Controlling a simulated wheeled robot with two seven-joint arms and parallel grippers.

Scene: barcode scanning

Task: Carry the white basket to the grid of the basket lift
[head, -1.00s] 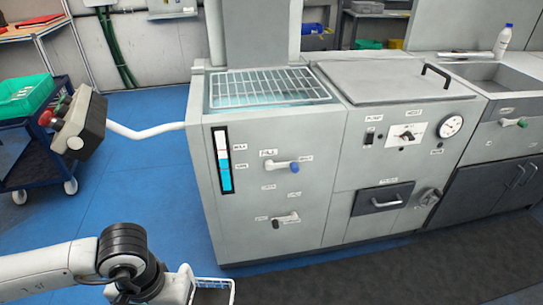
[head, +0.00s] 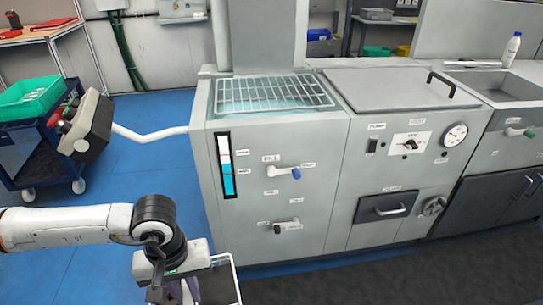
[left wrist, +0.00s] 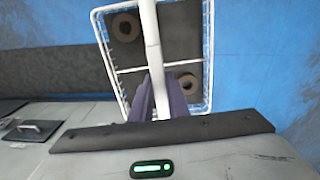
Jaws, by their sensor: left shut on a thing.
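The white basket (head: 236,280) is a wire-rimmed basket at the bottom edge of the head view, partly cut off by the frame and partly hidden by my left gripper. In the left wrist view its rim (left wrist: 208,55) frames two brown ring-shaped pieces (left wrist: 127,27) and a white bar runs across its middle. My left gripper (head: 184,292) is shut on this bar, its purple fingers (left wrist: 160,103) on either side. The lift's grid (head: 270,93) is a bare metal rack on top of the grey machine, beyond and above the basket. My right gripper is out of view.
The grey machine front (head: 290,215) has levers (head: 288,173) sticking out. A control box (head: 84,127) on a white pipe (head: 155,134) stands left of it, beside a blue cart with a green crate (head: 28,97). Blue floor is clear between cart and machine.

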